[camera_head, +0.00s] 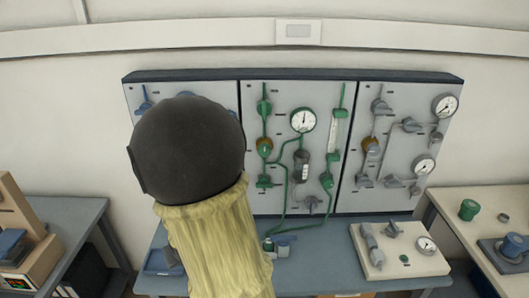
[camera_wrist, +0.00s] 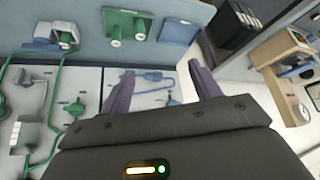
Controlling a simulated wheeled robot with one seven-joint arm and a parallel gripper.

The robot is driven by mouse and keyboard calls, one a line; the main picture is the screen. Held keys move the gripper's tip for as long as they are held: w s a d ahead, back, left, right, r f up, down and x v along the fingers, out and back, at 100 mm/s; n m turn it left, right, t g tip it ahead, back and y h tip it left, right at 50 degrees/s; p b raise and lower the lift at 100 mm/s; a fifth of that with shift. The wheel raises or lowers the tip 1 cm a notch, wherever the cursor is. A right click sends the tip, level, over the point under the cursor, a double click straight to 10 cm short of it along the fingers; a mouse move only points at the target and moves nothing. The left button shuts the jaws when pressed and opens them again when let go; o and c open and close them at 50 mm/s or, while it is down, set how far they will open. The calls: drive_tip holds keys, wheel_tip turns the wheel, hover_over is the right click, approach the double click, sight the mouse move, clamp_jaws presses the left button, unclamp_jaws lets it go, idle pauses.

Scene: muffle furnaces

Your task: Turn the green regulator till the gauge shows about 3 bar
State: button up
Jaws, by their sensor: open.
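The wall panel's middle section carries green pipework with a round white gauge (camera_head: 303,119); its needle is too small to read. My gripper (camera_wrist: 163,85) is open, with two purple-grey fingers apart and nothing visibly held. In the wrist view it faces the panel near a blue line (camera_wrist: 155,76), with green pipework (camera_wrist: 50,100) to the left. In the head view my arm hides the fingers.
The right panel section has two gauges and grey valves (camera_head: 380,106). The blue-grey bench (camera_head: 320,283) below holds a pale board with a gauge (camera_head: 399,248). Side tables stand left (camera_head: 75,220) and right, the right one with a green cylinder (camera_head: 468,210).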

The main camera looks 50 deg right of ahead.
drive_tip(key=w+d+r+m+t+h+p, duration=0.2)
drive_tip(key=d+m+t+h, duration=0.3)
drive_tip(key=d, duration=1.2)
drive_tip(key=s+d+r+h, duration=0.2)
drive_tip(key=d+r+h, duration=0.1)
drive_tip(key=d, duration=0.1)
drive_tip(key=s+d+r+n+t+h+p, duration=0.1)
drive_tip(key=s+d+r+h, duration=0.2)
drive_tip(key=d, duration=0.2)
drive_tip(key=shift+d+r, duration=0.15)
drive_tip(key=shift+d, duration=0.15)
drive_tip(key=shift+w+a, duration=0.1)
drive_tip(key=shift+w, duration=0.15)
